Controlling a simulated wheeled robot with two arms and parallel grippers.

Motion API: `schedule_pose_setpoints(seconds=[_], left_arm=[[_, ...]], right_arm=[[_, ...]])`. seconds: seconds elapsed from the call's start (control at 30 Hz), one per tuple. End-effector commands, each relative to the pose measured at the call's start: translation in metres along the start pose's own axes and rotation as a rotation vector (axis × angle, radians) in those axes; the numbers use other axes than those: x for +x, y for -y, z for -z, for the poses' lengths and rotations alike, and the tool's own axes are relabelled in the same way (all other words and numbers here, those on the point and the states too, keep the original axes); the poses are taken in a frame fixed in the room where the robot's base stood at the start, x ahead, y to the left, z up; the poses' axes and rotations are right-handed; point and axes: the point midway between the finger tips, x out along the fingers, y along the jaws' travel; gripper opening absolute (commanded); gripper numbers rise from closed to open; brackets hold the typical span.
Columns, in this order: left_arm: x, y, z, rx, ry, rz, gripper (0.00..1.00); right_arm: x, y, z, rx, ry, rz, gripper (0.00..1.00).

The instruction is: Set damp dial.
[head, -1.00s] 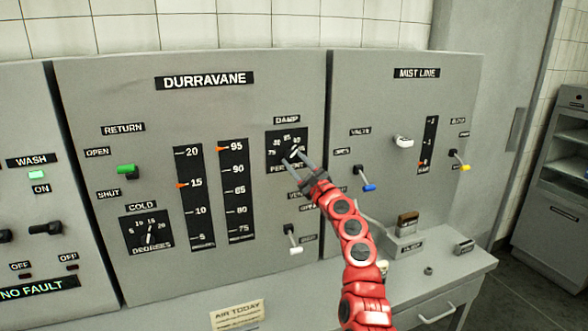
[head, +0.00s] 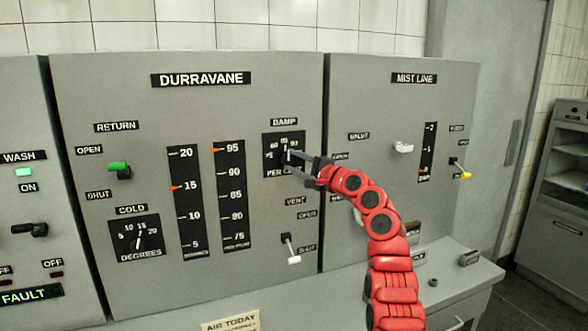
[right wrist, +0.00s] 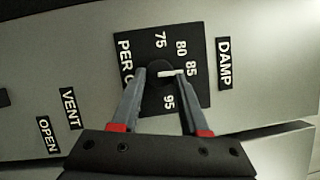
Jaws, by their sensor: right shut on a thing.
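The damp dial (head: 286,156) is a black knob with a white pointer line on a black square plate, under the DAMP label (head: 284,122). My right gripper (head: 291,161) reaches it from the right. In the right wrist view, the fingers (right wrist: 160,74) close around the dial's knob (right wrist: 160,82) from both sides. The white pointer (right wrist: 171,73) points close to the 85 mark (right wrist: 190,69). The 75, 80 and 95 marks also show; the 90 mark is hidden behind a finger. My left gripper is not in view.
The VENT switch (head: 290,252) with a white tip is below the dial. Two vertical scales (head: 230,195) stand to its left. The MIST LINE panel (head: 400,110) with a white knob (head: 403,147) is to the right, partly behind my arm.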

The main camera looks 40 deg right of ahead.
Motion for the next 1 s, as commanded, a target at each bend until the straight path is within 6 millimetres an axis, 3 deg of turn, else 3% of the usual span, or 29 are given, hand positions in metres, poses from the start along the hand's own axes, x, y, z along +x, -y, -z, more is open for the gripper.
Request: schedule_pose_setpoints(seconds=[0.63, 0.67, 0.7, 0.8, 1.0], left_arm=[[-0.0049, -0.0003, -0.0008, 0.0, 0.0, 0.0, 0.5], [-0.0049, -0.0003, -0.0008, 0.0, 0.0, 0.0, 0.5], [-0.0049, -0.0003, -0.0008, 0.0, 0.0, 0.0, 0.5], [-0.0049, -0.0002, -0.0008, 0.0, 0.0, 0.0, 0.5], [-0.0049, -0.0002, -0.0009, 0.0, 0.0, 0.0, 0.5]], right_arm=[[-0.0001, -0.0007, 0.0005, -0.047, 0.0, -0.022, 0.0], [-0.0001, -0.0007, 0.0005, -0.047, 0.0, -0.022, 0.46], [-0.0001, -0.0006, 0.0005, -0.047, 0.0, -0.022, 0.53], [-0.0001, -0.0003, 0.0003, -0.047, 0.0, -0.021, 0.71], [-0.0001, 0.0001, 0.0001, -0.047, 0.0, -0.021, 0.73]])
